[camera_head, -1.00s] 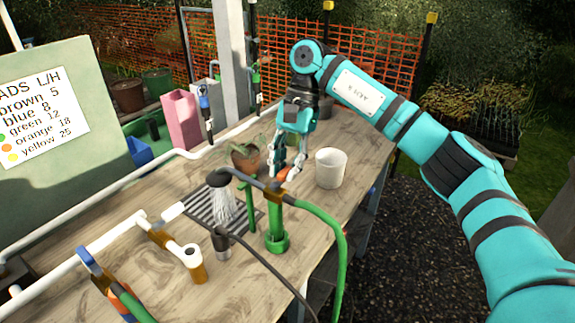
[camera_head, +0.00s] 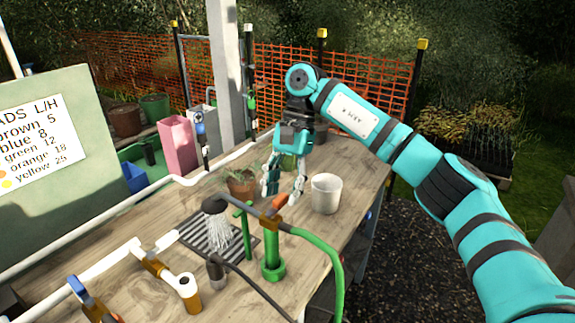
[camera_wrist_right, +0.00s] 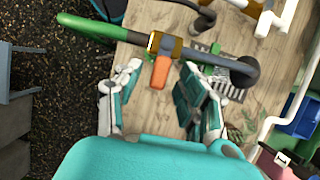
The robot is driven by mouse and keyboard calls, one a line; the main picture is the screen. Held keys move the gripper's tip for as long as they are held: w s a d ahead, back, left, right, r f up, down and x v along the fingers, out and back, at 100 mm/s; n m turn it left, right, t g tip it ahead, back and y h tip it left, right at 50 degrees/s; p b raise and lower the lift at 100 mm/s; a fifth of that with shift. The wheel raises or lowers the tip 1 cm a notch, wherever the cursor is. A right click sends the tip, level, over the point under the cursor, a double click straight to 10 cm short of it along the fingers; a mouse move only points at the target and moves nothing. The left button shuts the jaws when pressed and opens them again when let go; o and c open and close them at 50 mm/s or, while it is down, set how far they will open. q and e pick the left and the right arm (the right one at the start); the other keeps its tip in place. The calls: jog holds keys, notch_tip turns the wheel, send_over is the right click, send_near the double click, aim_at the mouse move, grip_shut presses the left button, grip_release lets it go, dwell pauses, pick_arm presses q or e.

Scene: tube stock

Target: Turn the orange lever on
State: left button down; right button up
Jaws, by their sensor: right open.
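The orange lever (camera_head: 280,201) sits on a brown valve (camera_head: 269,219) at the top of a green standpipe (camera_head: 272,252) on the bench. It points away from the valve toward my right gripper (camera_head: 283,188). My right gripper is open and empty, with its fingers pointing down just beyond the lever. In the right wrist view, the lever (camera_wrist_right: 160,72) appears in the gap between the two spread fingers (camera_wrist_right: 162,78), and neither finger visibly touches it. The exact depth between fingertips and lever is hard to tell. My left gripper is not in view.
A white pot (camera_head: 326,194) stands right of the gripper, and a terracotta plant pot (camera_head: 240,186) stands left. A shower head (camera_head: 215,205) sprays water over a dark grate (camera_head: 190,231). A green hose (camera_head: 334,262) curves down to the right. White pipes run along the bench.

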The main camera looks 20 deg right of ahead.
jog(key=v, duration=1.1)
jog(key=shift+s, duration=0.1)
